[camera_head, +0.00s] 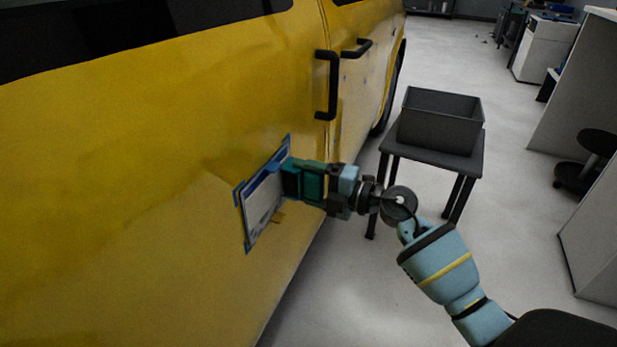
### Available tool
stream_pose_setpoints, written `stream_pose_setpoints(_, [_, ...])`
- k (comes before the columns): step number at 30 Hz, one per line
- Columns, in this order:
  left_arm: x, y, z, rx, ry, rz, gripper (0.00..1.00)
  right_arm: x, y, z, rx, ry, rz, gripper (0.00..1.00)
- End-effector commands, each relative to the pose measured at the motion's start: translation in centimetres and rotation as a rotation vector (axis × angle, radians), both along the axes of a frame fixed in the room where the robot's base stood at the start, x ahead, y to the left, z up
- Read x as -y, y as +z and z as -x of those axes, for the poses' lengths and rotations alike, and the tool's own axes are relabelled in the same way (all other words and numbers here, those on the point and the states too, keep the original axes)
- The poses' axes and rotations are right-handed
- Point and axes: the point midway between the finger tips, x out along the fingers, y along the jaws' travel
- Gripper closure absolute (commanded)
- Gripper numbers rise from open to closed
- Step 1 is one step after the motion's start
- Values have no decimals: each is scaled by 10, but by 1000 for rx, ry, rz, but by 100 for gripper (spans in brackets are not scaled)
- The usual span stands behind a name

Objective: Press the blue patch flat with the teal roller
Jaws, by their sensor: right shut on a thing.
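A patch (263,205) with blue edges and a pale grey-white middle is on the side of the yellow vehicle (130,200). My right gripper (318,186) reaches in from the right and is shut on the teal roller (302,183). The roller is at the upper right part of the patch and hides some of it. I cannot tell whether it touches the patch or is just in front of it. My left gripper is not in view.
Black door handles (328,85) stick out of the vehicle above the patch. A dark grey bin (440,122) stands on a dark table (432,153) behind my right arm. A black stool (585,160) and white cabinets are at the right. The pale floor between is clear.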

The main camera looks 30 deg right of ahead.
Motion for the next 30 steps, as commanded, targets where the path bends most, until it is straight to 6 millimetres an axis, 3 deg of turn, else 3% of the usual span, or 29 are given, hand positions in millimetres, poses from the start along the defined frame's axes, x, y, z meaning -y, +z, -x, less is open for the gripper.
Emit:
stream_pose_setpoints(8, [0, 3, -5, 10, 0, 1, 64, -2, 1, 1, 1, 1, -1, 48])
stream_pose_setpoints(18, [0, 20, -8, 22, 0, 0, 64, -16, 3, 12, 2, 2, -1, 48])
stream_pose_setpoints(30, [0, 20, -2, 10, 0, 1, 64, -18, 1, 14, 1, 1, -1, 48])
